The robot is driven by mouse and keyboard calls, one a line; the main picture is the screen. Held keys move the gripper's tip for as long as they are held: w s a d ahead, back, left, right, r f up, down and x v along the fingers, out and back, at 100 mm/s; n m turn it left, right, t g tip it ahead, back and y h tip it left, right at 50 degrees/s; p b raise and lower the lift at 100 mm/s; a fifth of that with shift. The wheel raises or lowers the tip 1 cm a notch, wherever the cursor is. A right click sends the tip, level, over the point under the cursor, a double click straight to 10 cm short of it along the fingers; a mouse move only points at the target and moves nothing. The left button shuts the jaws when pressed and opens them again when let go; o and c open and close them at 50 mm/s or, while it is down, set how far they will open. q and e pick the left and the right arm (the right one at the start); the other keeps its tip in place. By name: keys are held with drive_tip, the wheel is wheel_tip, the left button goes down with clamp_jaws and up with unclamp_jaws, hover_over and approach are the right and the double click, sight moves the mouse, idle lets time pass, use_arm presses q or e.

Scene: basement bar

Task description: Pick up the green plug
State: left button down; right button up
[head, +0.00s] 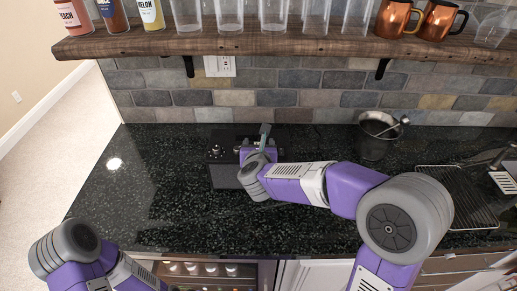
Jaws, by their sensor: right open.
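I cannot make out a green plug for certain. My right gripper (262,138) is over the back of the dark counter, near the brick wall. A small grey-green upright piece shows at its tip; I cannot tell whether it is a finger or the plug. The gripper's wrist hides much of what is under it. The right gripper is open. Beside it lies a flat dark tray (222,178) with small dark items (215,151) behind it. My left arm shows at the lower left, and its gripper is not in view.
A wooden shelf (290,44) with bottles, glasses and copper mugs (440,20) hangs above the counter. A white wall outlet (220,66) sits below it. A metal bucket (376,138) stands right of the gripper, and a sink rack (460,190) lies farther right. The counter's left part (130,190) is clear.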

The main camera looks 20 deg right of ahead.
drive_tip(key=shift+w+d+f, duration=0.1)
drive_tip(key=shift+w+f, duration=0.05)
drive_tip(key=shift+w, duration=0.2)
drive_tip(key=shift+c, duration=0.5)
drive_tip(key=c, duration=0.9)
drive_tip(key=shift+c, duration=0.3)
